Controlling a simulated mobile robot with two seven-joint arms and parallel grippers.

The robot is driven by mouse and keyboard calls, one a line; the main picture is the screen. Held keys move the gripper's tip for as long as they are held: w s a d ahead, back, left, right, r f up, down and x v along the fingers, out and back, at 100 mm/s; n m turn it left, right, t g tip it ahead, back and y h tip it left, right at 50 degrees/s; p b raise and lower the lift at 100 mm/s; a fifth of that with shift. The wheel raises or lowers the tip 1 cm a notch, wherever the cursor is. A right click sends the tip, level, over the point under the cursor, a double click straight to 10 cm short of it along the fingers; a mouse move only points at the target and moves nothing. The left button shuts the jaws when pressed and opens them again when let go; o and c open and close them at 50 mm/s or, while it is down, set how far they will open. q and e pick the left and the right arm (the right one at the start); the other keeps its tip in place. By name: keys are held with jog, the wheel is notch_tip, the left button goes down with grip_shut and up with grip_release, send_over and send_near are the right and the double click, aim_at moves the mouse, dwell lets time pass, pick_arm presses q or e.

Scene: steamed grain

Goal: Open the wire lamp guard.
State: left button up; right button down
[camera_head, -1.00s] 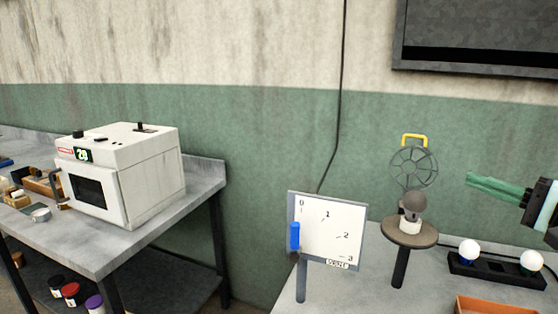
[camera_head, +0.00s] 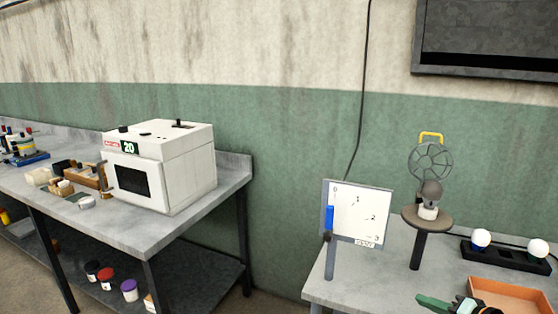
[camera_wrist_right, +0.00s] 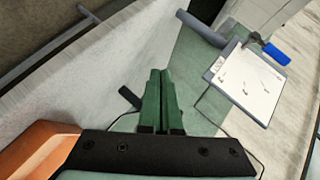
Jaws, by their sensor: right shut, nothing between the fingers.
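The wire lamp guard (camera_head: 431,160) is a round grey wire cage with a yellow handle (camera_head: 431,138) on top. It stands raised on edge above and behind the grey bulb (camera_head: 431,192), leaving the bulb uncovered. The bulb sits in a white socket on a round brown stand (camera_head: 428,220). My right gripper (camera_head: 422,299) has green fingers and is low at the bottom edge, in front of the stand and apart from the guard. In the right wrist view its fingers (camera_wrist_right: 158,74) are together and empty. My left gripper is out of view.
A white dial board (camera_head: 356,213) with a blue handle (camera_head: 330,217) stands left of the lamp. A black rack (camera_head: 505,256) with bulbs and an orange tray (camera_head: 512,292) are on the right. A white oven (camera_head: 160,165) stands on the left bench.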

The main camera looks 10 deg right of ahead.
jog(key=s+a+f+n+g+h, duration=0.1)
jog(key=s+a+f+n, duration=0.15)
jog(key=f, duration=0.35)
jog(key=s+a+f+n+g, duration=0.1)
jog(key=s+a+f, duration=0.3)
jog(key=f, duration=0.1)
jog(key=s+a+f+n+p, duration=0.1)
jog(key=s+a+f+n, duration=0.3)
jog(key=s+a, duration=0.4)
jog(key=s+a+f+n+p, duration=0.1)
jog(key=s+a+f+n, duration=0.3)
jog(key=s+a, duration=0.4)
jog(key=shift+s+a+f+g, duration=0.15)
jog(key=shift+a+f+g, duration=0.2)
jog(key=shift+a, duration=0.35)
jog(key=shift+d+r+n, duration=0.1)
jog(key=shift+d+n, duration=0.1)
jog(key=shift+n, duration=0.05)
